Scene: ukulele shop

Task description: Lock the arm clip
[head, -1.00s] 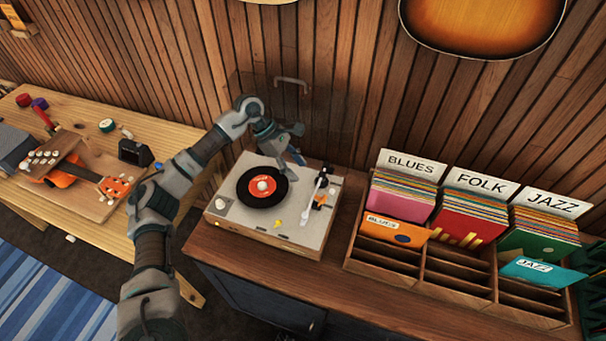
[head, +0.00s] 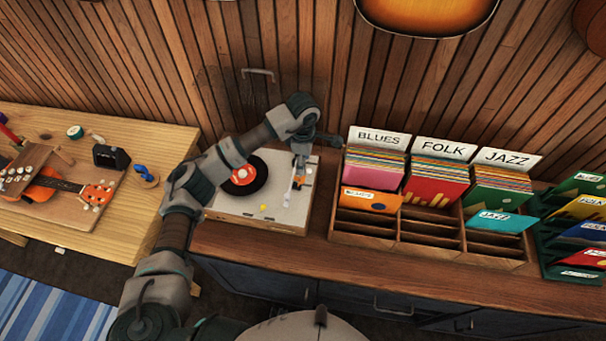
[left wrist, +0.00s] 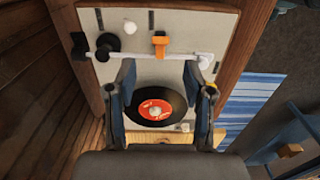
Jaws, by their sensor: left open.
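The turntable (head: 260,212) stands on the wooden cabinet with a black record (head: 246,176) with a red label on it. In the left wrist view, the orange arm clip (left wrist: 160,42) stands beside the white tonearm (left wrist: 150,55), which lies across the deck. I cannot tell whether the clip is locked. My left gripper (left wrist: 160,78) is open and empty, its fingers apart over the deck on the record side of the tonearm. In the head view, my left arm hides part of the deck and the area around the clip. My right gripper is not in view.
A wooden record rack (head: 430,232) with blues, folk and jazz sleeves stands right of the turntable, a green rack (head: 545,245) beyond it. A workbench (head: 150,135) with a ukulele (head: 65,187) is at left. A clear lid with a handle (head: 258,72) rises behind the deck.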

